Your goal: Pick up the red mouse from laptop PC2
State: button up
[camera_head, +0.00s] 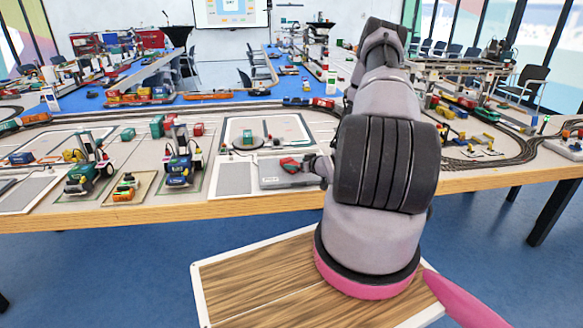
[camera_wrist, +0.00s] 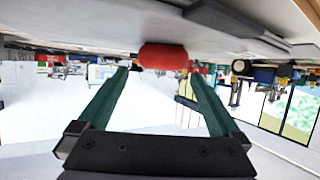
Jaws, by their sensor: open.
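The red mouse (camera_head: 289,162) lies on the grey laptop PC2 (camera_head: 283,181) near the table's front edge. My gripper (camera_head: 308,163) is just to the right of the mouse, low over the laptop, partly hidden by my arm. In the wrist view, which looks upside down, the red mouse (camera_wrist: 163,57) hangs from the pale surface at the top. It sits between the two dark green fingertips (camera_wrist: 160,71), at their far end. The fingers are open, with a gap on each side of the mouse. I cannot tell if they reach around it.
Model railway tracks (camera_head: 478,148) run to the right. The table's wooden front edge (camera_head: 150,211) is close below the laptop.

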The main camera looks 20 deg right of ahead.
aim_at(293, 163)
jog(key=x, duration=0.5)
jog(key=shift+w+f, duration=0.15)
jog(key=shift+f, duration=0.05)
jog(key=c, duration=1.3)
